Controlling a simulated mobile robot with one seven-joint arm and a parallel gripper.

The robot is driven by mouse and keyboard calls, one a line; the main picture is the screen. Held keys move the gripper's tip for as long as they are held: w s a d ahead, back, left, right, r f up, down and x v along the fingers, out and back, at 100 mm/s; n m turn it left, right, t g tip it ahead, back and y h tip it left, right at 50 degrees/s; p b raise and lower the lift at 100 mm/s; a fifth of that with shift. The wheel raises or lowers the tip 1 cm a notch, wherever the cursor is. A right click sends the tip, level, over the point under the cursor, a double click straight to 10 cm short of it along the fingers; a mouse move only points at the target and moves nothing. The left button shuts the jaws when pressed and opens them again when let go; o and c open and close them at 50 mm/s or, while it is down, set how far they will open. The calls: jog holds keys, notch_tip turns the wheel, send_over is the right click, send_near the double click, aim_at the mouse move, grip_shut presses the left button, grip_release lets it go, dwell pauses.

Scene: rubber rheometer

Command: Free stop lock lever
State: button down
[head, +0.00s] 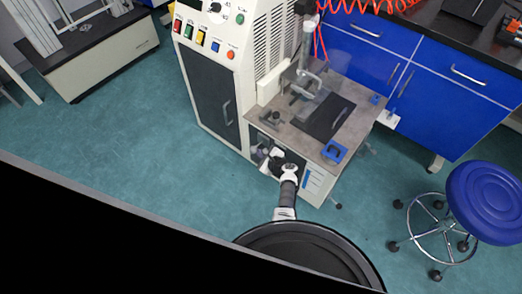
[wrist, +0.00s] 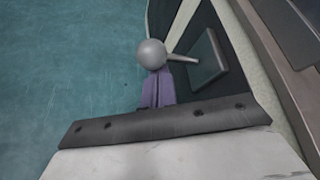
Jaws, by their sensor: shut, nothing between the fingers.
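The stop lock lever shows in the wrist view as a grey ball knob (wrist: 151,54) on a thin pale rod (wrist: 182,59). The rod runs right to a dark square plate (wrist: 207,62) on the machine's dark front panel. My gripper's purple fingers (wrist: 157,88) are shut and empty. Their tips lie right at the knob's lower edge in the picture; I cannot tell if they touch it. In the head view, my gripper (head: 262,153) is low at the front of the rheometer (head: 225,60), below its worktable. The lever cannot be made out there.
The rheometer's worktable (head: 345,125) overhangs close above my arm. A dark cabinet door (head: 213,98) is to the left. A blue stool (head: 485,200) stands at the right, before blue drawers (head: 440,85). The green floor (head: 130,130) to the left is clear.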

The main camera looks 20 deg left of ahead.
jog(key=shift+r+m+g+p, duration=0.6)
jog(key=shift+r+m+p, duration=0.05)
jog(key=shift+r+m, duration=0.1)
jog(key=shift+r, duration=0.15)
jog(key=shift+d+r, duration=0.1)
jog(key=shift+d, duration=0.05)
